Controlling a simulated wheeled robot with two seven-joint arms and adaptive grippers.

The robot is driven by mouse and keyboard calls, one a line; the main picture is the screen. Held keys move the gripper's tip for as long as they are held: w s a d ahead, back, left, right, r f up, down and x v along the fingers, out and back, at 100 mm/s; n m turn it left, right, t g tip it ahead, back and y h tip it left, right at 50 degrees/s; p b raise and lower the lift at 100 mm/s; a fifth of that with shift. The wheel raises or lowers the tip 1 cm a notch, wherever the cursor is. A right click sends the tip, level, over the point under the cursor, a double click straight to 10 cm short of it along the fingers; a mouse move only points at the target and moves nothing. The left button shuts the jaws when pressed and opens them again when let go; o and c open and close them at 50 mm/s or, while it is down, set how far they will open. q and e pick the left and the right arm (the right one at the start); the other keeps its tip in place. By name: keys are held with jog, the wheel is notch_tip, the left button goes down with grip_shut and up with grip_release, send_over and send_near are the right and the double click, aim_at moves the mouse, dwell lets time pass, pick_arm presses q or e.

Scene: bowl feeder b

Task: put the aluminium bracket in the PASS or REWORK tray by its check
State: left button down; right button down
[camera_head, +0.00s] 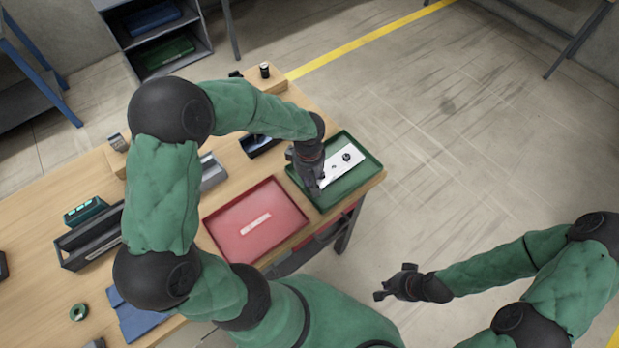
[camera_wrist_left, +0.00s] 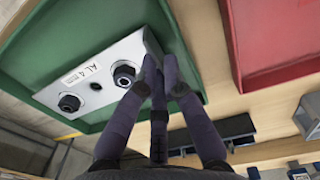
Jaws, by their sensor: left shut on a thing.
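The aluminium bracket (camera_head: 338,168) is a pale flat plate over the green tray (camera_head: 370,168). In the left wrist view the bracket (camera_wrist_left: 104,68) carries a label reading "AL 4" and two black round fittings with a small hole between them. My left gripper (camera_head: 319,188) is shut on the bracket's near end; its fingers (camera_wrist_left: 165,75) close on the plate edge. The bracket lies within the green tray's outline; I cannot tell whether it touches the floor. The red tray (camera_head: 228,204) is beside it, with a pale label strip inside. My right gripper (camera_head: 394,285) hangs clear of the table; its jaw opening is unclear.
A dark open-topped holder (camera_head: 88,241), a teal device (camera_head: 85,211), a green ring (camera_head: 78,312) and a blue cloth-like item (camera_head: 140,318) lie on the wooden table. A dark bin (camera_head: 258,145) stands behind the red tray. Open floor lies to the right.

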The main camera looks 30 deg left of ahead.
pick_arm(q)
jog(key=c, duration=1.6)
grip_release()
jog(key=shift+s+d+f, duration=0.1)
jog(key=shift+f, duration=0.05)
jog(key=shift+c, duration=0.2)
jog(key=shift+o, duration=1.3)
jog(key=shift+w, duration=0.2)
jog(key=shift+s, duration=0.1)
jog(key=shift+r+p, duration=0.45)
jog(key=shift+p, duration=0.05)
notch_tip(320, 180, up, 12)
jog(key=p, duration=0.2)
jog(key=shift+r+p, duration=0.2)
jog(key=shift+p, duration=0.1)
